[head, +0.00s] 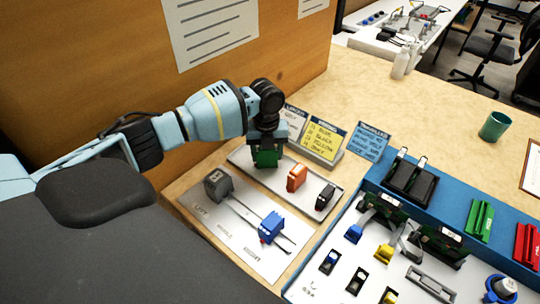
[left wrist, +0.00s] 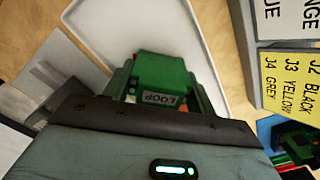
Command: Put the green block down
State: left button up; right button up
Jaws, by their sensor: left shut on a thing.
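The green block (head: 266,157) is at the left end of a pale tray (head: 318,210) in the head view. In the left wrist view the green block (left wrist: 160,82) has a label reading "LOOP" and sits between the fingers. My left gripper (head: 266,146) is shut on it from above. The block is over the tray; I cannot tell whether its underside touches the tray. The tray surface (left wrist: 110,28) also shows around the block in the wrist view. My right gripper is in neither view.
An orange block (head: 297,177) and a black block (head: 325,197) stand on the same tray. A plate with a grey block (head: 218,184) and a blue block (head: 271,227) lies in front. Sign cards (head: 325,141) stand behind. A blue-edged workstation (head: 455,210) fills the right.

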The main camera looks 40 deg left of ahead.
pick_arm(q)
jog(key=shift+f, duration=0.1)
jog(key=o, duration=1)
notch_tip(320, 180, up, 12)
jog(key=shift+r+p, duration=0.15)
jog(key=shift+p, duration=0.25)
